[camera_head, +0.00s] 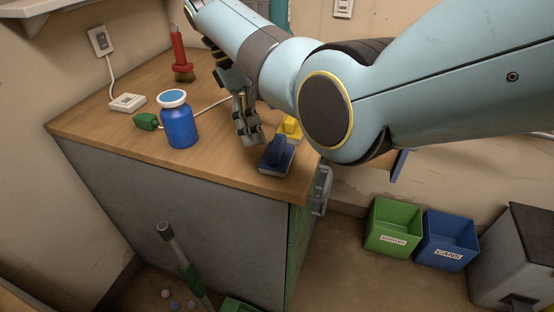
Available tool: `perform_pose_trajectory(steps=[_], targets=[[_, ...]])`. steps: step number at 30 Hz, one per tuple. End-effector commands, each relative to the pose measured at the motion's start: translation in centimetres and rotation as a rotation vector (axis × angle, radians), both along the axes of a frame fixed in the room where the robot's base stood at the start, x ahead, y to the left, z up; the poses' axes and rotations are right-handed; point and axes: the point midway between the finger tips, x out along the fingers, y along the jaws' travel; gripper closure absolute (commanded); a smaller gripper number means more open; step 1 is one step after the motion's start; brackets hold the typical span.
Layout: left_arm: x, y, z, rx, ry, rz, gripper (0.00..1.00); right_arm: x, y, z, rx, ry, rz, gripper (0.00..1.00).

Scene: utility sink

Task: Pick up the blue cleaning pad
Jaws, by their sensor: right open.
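The blue cleaning pad (276,157) lies on the wooden counter near its front right corner. It has a dark blue raised grip on top and a paler base. My right gripper (249,137) points down just left of and behind the pad, with its fingers apart and nothing seen between them. The fingertips are close to the pad; I cannot tell whether they touch it. My right arm comes in from the right and passes over the counter's back right part. My left gripper is not in view.
A yellow object (290,129) sits right behind the pad. A blue jar (179,121), a green-handled item (146,121), a white box (127,103) and a red-handled brush (180,56) stand or lie further left. The counter's front middle is clear. Green (391,228) and blue (447,240) bins stand on the floor.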

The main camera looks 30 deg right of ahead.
Motion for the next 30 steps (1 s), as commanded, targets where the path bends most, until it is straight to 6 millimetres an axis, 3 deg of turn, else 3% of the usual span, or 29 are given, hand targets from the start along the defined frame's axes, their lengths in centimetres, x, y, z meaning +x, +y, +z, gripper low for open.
perform_pose_trajectory(steps=[8, 15, 22, 30], targets=[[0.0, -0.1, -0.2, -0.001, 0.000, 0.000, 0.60, -0.9, -0.8, -2.4, 0.001, -0.002, -0.001, 0.00], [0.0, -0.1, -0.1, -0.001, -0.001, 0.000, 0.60, -2.1, -1.9, -5.7, 0.000, -0.002, -0.001, 0.00], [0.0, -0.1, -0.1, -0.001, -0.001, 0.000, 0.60, -2.2, -2.0, -6.1, 0.001, -0.004, -0.002, 0.00], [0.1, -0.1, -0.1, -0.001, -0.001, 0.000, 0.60, -2.2, -2.0, -6.1, 0.001, -0.003, -0.001, 0.33]])
